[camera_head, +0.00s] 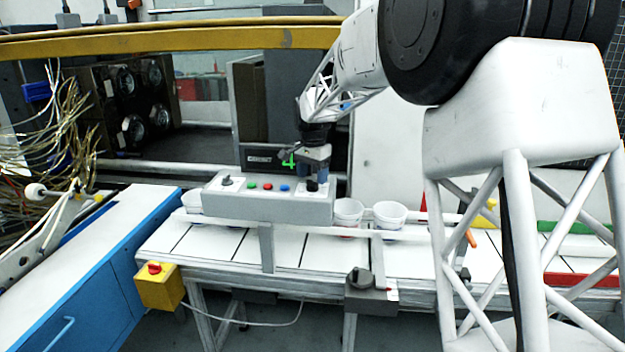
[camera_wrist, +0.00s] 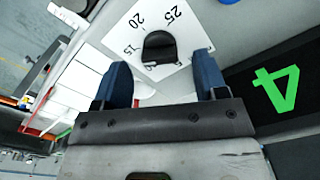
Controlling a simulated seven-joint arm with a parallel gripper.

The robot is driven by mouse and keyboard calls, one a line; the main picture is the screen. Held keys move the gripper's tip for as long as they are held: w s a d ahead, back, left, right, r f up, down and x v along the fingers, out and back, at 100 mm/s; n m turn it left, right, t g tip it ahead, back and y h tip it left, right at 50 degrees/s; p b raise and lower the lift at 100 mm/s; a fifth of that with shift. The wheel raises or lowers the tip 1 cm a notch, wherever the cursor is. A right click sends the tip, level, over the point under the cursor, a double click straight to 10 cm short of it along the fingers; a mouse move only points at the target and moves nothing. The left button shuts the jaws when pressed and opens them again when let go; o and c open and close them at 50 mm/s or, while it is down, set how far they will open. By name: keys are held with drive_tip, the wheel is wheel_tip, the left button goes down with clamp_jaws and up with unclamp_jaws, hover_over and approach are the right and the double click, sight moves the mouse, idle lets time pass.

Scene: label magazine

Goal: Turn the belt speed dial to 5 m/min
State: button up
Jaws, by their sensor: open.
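The grey control panel (camera_head: 265,207) stands over the belt. At its right end is a dark dial knob (camera_head: 312,185), right below my gripper (camera_head: 314,172). In the wrist view the dark knob (camera_wrist: 160,47) sits on a white scale plate (camera_wrist: 125,38) marked 15, 20 and 25; the rest of the scale is hidden. My gripper's blue fingers (camera_wrist: 161,66) are open, one on each side of the knob with gaps; contact is not visible. A black display (camera_wrist: 287,92) shows a green 4, also visible in the head view (camera_head: 288,160) behind my gripper.
Another knob (camera_head: 227,181) and green, red and blue buttons (camera_head: 268,186) are on the panel's left part. White cups (camera_head: 389,214) stand on the belt to the right. A separate dark knob (camera_head: 360,277) sits on a box at the belt's front. A yellow box with a red button (camera_head: 157,285) hangs front left.

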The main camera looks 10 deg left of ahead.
drive_tip(key=shift+f, duration=0.85)
drive_tip(key=c, duration=0.9)
